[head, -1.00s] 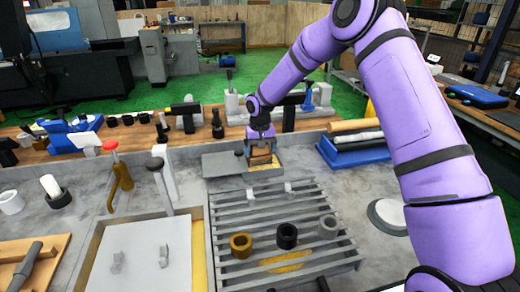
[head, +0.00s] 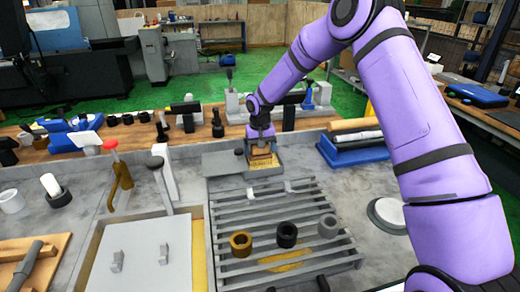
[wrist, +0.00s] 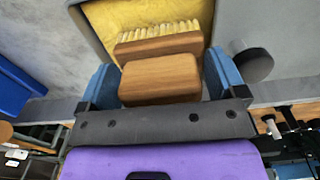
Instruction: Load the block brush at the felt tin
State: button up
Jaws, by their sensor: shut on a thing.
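The felt tin (head: 281,167) is a shallow grey tin at the back edge of the grey bench, with yellow felt inside. In the wrist view its yellow felt (wrist: 139,16) fills the top middle, framed by the grey wall. The block brush (head: 262,152) has a brown wooden block and pale bristles; it also shows in the wrist view (wrist: 160,80). My gripper (head: 261,143) is shut on the wooden block, with a blue finger on either side. The brush is over the tin, bristles towards the felt. I cannot tell whether the bristles touch the felt.
A flat grey plate (head: 222,164) lies left of the tin. A slatted rack (head: 240,205) with several rings is in front. A blue tray (head: 350,153) with rolls stands to the right. Tools line the wooden shelf (head: 150,140) behind.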

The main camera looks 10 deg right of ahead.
jog(key=shift+f, duration=0.1)
jog(key=shift+r, duration=3.55)
jog(key=shift+d, duration=0.1)
